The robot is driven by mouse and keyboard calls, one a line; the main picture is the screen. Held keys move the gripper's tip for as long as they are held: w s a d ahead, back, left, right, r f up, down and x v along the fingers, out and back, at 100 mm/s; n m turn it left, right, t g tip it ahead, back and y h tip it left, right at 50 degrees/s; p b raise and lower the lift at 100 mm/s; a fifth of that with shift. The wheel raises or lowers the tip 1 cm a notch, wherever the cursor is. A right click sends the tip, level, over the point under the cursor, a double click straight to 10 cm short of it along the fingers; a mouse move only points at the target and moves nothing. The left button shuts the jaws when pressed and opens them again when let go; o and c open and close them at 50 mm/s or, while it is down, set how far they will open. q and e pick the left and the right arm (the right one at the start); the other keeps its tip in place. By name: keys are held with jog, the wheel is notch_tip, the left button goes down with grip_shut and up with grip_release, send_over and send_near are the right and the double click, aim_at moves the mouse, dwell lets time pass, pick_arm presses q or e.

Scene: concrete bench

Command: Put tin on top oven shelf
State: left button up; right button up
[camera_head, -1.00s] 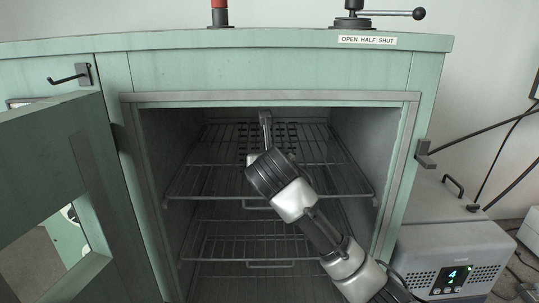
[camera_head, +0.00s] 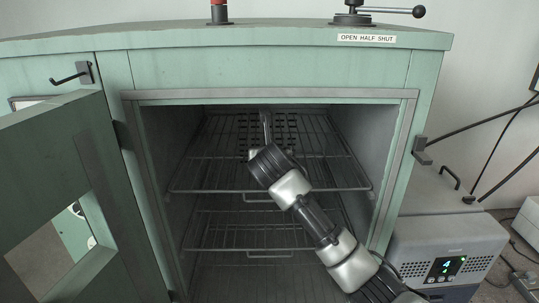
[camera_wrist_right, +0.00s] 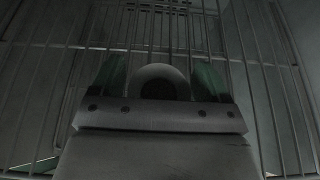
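The green oven (camera_head: 275,69) stands open in the head view. Its top wire shelf (camera_head: 205,176) has a second wire shelf (camera_head: 215,237) below it. My right arm reaches into the oven, and its wrist is over the top shelf. The right gripper (camera_wrist_right: 158,78) shows in the wrist view, with green fingers apart on either side of a round, pale thing with a dark centre, likely the tin (camera_wrist_right: 158,72). Whether the fingers press on it is unclear, as is whether it rests on the wires. The left gripper is not in view.
The oven door (camera_head: 55,150) is swung open at the left. A label "OPEN HALF SHUT" (camera_head: 367,38) is on the oven's upper edge. A grey control box (camera_head: 447,262) stands at the right.

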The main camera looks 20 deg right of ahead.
jog(key=shift+o, duration=0.3)
jog(key=shift+r, duration=0.15)
jog(key=shift+s+a, duration=0.1)
jog(key=shift+s, duration=0.2)
jog(key=b+v, duration=0.3)
jog(key=v, duration=0.4)
jog(key=shift+c, duration=0.2)
dwell(0.7)
